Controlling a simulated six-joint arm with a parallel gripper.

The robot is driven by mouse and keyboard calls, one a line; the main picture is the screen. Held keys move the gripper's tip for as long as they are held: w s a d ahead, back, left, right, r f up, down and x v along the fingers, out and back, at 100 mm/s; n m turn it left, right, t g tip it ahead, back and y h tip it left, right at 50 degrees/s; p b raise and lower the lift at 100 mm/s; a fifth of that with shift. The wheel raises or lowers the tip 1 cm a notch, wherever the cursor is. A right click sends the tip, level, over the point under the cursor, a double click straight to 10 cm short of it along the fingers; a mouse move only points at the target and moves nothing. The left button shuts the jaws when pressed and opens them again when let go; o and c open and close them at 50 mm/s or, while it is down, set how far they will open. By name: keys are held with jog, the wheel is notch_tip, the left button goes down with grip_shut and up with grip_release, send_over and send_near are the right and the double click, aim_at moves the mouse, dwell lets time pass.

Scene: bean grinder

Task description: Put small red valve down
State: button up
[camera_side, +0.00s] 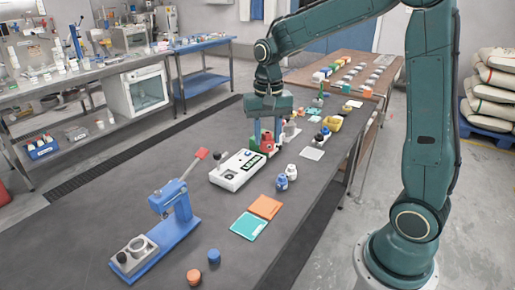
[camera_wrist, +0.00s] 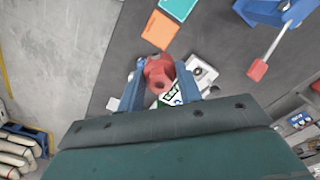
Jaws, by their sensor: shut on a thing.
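The small red valve (camera_side: 267,143) is between the fingers of my gripper (camera_side: 265,138) in the side view, behind the white scale. In the wrist view the red valve (camera_wrist: 158,72) shows between the two blue fingers of my gripper (camera_wrist: 160,80), which is shut on it. Whether its underside touches the table is hard to tell, since the scale and a finger are close around it.

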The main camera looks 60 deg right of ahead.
notch_tip(320, 180, down, 16)
jog(key=shift+f, duration=0.15)
dwell(0.6)
jog(key=shift+f, duration=0.1)
jog(key=shift+f, duration=1.75)
jog(key=shift+f, duration=0.1)
jog(key=o, duration=1)
jog(key=shift+r, duration=6.1)
